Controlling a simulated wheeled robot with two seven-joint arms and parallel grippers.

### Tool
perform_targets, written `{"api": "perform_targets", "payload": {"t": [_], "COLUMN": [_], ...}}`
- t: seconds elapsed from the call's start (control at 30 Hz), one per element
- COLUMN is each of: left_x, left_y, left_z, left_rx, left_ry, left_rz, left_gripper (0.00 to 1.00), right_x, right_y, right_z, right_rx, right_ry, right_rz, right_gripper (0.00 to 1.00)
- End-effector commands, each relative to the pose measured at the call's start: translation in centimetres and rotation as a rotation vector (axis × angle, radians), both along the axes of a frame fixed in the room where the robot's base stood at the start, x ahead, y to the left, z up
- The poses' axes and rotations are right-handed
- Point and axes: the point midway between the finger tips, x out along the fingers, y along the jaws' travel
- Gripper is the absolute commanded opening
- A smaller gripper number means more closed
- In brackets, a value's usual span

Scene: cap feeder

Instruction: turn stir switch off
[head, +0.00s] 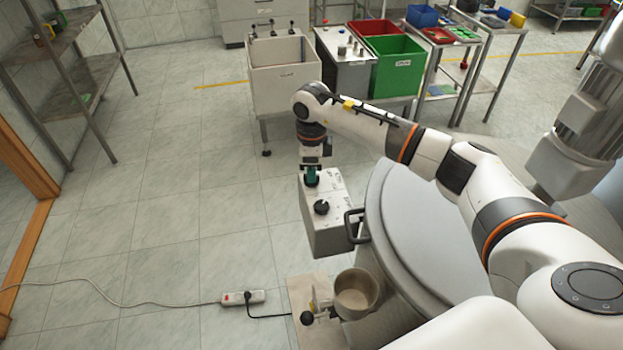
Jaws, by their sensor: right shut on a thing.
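A grey control box (327,237) stands beside the large round machine, with two black knobs on its white top. The near knob (322,207) is in plain view. My right gripper (312,174), with green fingertips, points down and is shut on the far knob (311,183), which it partly hides. The labels by the knobs are too small to read, so I cannot tell which one is the stir switch or how it is set. My left gripper is not in view.
The round grey machine (408,225) with a black handle (354,226) is right of the box. A metal pot (355,292) sits in front. A power strip (243,297) and cable lie on the floor. Bins (397,70) and a sink (283,82) stand behind. The floor left is mostly clear.

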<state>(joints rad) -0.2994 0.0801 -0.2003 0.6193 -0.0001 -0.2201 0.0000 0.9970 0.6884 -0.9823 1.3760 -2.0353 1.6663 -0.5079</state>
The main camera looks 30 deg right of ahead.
Motion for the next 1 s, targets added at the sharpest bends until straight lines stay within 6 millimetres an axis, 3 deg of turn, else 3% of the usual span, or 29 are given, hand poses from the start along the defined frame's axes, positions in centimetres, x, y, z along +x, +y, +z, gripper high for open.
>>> {"api": "perform_targets", "payload": {"t": [0.03,0.4,1.0], "left_x": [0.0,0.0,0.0], "left_y": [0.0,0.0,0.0], "left_z": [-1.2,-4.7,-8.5], "left_rx": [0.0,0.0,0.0], "left_ry": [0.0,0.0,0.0], "left_rz": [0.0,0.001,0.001], "left_gripper": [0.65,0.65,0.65], "right_x": [0.1,0.1,0.1], "right_y": [-0.1,-0.1,0.0], "right_z": [-0.4,-0.3,-0.1], "right_rx": [-0.002,-0.001,0.0], "right_ry": [-0.005,-0.004,-0.004], "right_rz": [0.045,0.396,0.909], "right_gripper": [0.0,0.0,0.0]}}
